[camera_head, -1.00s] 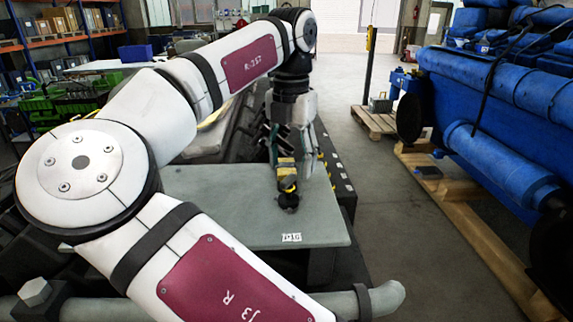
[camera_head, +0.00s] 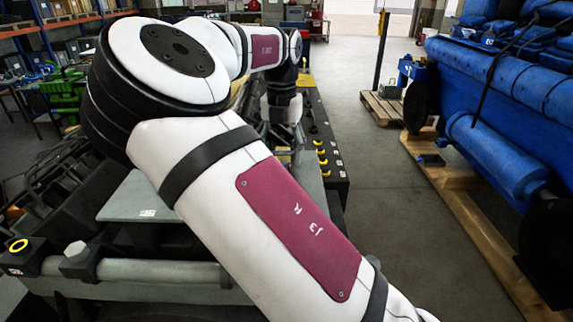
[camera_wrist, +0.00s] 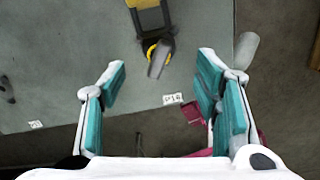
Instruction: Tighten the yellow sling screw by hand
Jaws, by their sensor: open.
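I cannot tell whether this is the sling screw. My gripper (camera_wrist: 162,88) has teal-padded fingers spread wide apart, with nothing between the pads. The piece is ahead of the fingertips, centred between them and apart from both. In the head view, the same sort of plate (camera_head: 132,203) shows left of my arm. My arm hides most of my gripper there, and the piece does not show clearly.
A large blue engine (camera_head: 500,110) rests on wooden beams (camera_head: 470,220) at the right. The floor (camera_head: 385,190) between is clear.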

